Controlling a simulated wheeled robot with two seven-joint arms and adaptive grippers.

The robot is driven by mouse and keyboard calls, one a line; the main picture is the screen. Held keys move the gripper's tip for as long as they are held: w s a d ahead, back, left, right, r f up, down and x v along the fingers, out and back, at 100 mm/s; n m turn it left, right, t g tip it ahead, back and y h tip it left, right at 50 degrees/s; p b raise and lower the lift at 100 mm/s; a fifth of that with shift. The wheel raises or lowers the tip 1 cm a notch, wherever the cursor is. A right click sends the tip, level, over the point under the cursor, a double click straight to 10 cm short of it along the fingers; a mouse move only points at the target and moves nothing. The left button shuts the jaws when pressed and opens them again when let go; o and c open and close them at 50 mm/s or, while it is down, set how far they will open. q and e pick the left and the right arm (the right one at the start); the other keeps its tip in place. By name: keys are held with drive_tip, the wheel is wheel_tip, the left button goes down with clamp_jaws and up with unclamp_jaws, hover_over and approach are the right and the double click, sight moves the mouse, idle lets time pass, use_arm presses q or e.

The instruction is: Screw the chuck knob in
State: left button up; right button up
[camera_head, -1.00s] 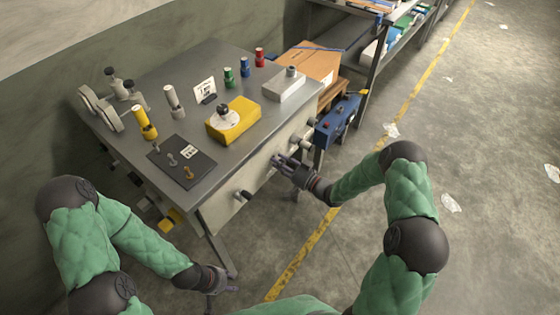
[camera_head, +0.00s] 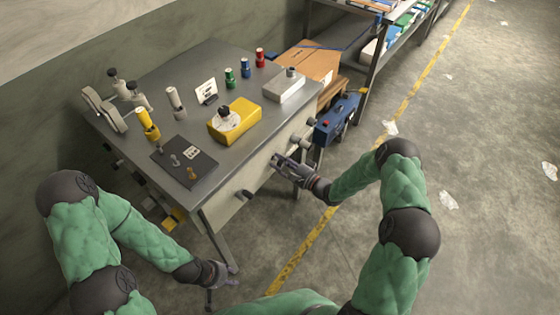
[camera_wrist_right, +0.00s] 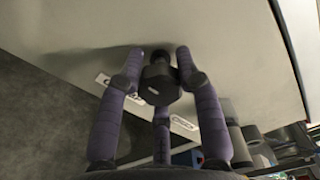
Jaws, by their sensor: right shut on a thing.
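A dark knob (camera_wrist_right: 161,82), which I take for the chuck knob, stands at the pale front panel (camera_head: 232,198) of the metal bench. In the right wrist view it sits between the purple fingers of my right gripper (camera_wrist_right: 157,68), which is shut on it. In the head view my right gripper (camera_head: 280,163) is at the panel and largely hides the knob. How deep the knob sits cannot be seen.
A yellow block (camera_head: 245,123), a dark mat (camera_head: 201,168) and a grey block (camera_head: 283,88) lie on the bench top. A blue box (camera_head: 337,118) is beside the bench.

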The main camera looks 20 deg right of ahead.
drive_tip(key=m, duration=0.3)
drive_tip(key=m+p, duration=0.1)
drive_tip(key=m, duration=0.1)
drive_tip(key=shift+s+f+m, duration=0.15)
drive_tip(key=shift+f+m, duration=0.05)
drive_tip(key=shift+m, duration=0.2)
idle(0.3)
drive_tip(key=o, duration=1.2)
drive_tip(key=shift+r, duration=0.1)
drive_tip(key=v, duration=1.2)
drive_tip(key=shift+d, duration=0.1)
